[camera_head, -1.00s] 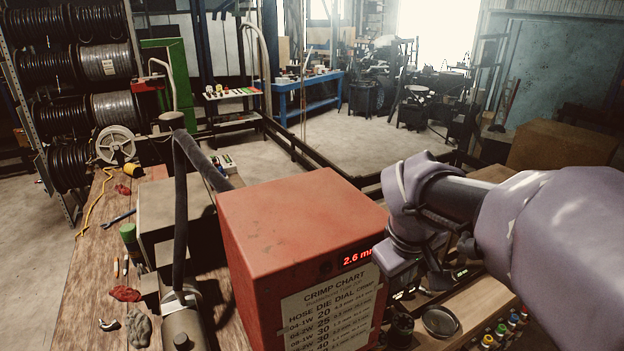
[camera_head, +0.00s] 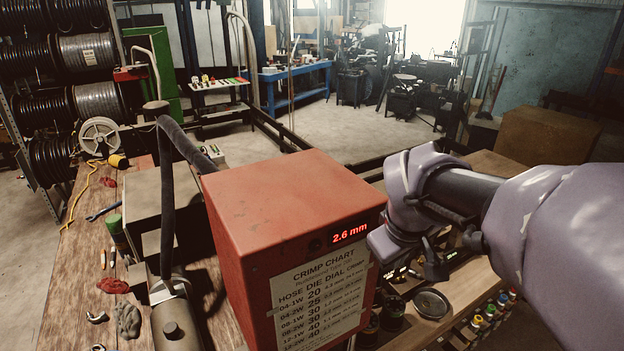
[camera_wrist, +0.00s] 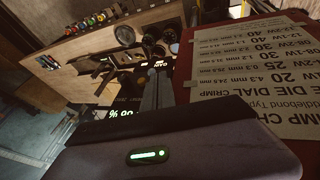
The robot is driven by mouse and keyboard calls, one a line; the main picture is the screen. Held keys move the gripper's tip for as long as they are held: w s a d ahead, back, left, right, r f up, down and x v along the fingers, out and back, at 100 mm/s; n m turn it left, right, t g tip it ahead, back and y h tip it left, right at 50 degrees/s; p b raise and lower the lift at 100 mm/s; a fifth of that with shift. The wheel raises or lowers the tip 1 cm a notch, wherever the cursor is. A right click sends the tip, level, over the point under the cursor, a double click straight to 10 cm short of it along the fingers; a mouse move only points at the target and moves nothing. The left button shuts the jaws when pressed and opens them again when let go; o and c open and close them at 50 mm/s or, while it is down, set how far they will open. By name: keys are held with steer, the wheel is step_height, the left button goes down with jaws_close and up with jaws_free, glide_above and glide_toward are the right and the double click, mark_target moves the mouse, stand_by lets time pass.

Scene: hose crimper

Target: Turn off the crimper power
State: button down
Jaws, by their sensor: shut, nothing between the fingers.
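The crimper is a red box (camera_head: 290,205) on the bench, with a lit red "2.6 mm" display (camera_head: 349,233) and a white crimp chart (camera_head: 318,292) on its front. I cannot make out a power switch in either view. My gripper (camera_head: 436,268) is just right of the crimper's front, apart from the chart, with its tips small and dark in the head view. In the wrist view my gripper (camera_wrist: 157,92) is shut and empty, pointing past the red face (camera_wrist: 188,62). The chart (camera_wrist: 255,70) shows there at the right.
A round dish (camera_head: 432,303) and dark cylinders stand on the wooden bench below my gripper. Several coloured caps (camera_head: 490,310) line its front edge. A hose-like arm (camera_head: 167,200) rises left of the crimper. Gloves and tools lie on the left bench.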

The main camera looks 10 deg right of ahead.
steer(key=shift+s+f+t+b, duration=0.15)
steer(key=shift+f+t+b, duration=0.2)
steer(key=shift+b, duration=0.35)
steer(key=t+b, duration=0.1)
steer(key=b, duration=0.2)
steer(key=t+b, duration=0.1)
steer(key=b, duration=0.2)
steer(key=s+t+y+b, duration=0.1)
steer(key=b, duration=0.3)
steer(key=shift+d+r+m+t, duration=0.25)
steer(key=shift+m+t, duration=0.1)
steer(key=shift+m, duration=0.05)
